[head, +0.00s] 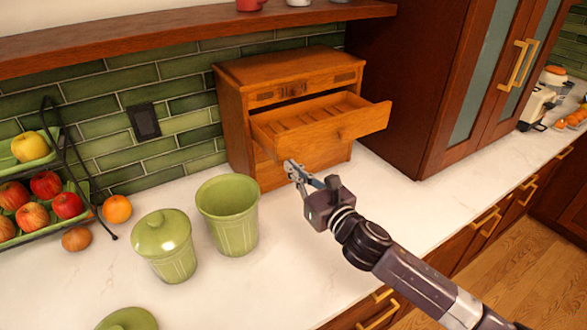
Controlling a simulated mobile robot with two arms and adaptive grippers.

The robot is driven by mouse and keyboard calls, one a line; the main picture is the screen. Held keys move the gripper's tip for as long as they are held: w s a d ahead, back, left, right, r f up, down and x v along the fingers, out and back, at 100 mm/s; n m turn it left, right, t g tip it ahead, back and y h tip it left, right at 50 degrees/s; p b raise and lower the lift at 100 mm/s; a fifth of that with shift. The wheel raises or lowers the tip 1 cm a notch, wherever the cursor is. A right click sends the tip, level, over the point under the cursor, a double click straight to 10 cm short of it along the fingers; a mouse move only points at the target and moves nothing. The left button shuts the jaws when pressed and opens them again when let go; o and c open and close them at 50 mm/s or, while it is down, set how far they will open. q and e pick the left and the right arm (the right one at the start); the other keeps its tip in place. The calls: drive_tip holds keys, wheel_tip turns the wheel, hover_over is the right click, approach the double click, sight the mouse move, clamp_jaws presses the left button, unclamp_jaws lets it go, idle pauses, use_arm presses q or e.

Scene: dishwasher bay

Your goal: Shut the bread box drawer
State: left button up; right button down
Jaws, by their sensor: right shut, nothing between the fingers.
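The wooden bread box (234,124) stands on the white counter against the green tiled wall. Its drawer (355,123) is pulled out towards the front right, and its slatted inside shows empty. My right gripper (290,166) is shut and empty. In the picture its fingers lie just below the drawer's front left part, in front of the box's lower section; whether they touch the wood I cannot tell. My left gripper is not in view.
A lidless green canister (228,228) and a lidded green canister (165,248) stand left of my gripper. A fruit rack (75,185) and an orange (117,209) are at the left. A tall cabinet (420,80) rises right of the box. The counter's right front is clear.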

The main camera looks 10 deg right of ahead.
sight(271, 146)
drive_tip(key=x, duration=1.1)
drive_tip(key=shift+w+a+f, duration=0.1)
drive_tip(key=shift+w+a, duration=0.05)
drive_tip(key=shift+w, duration=0.25)
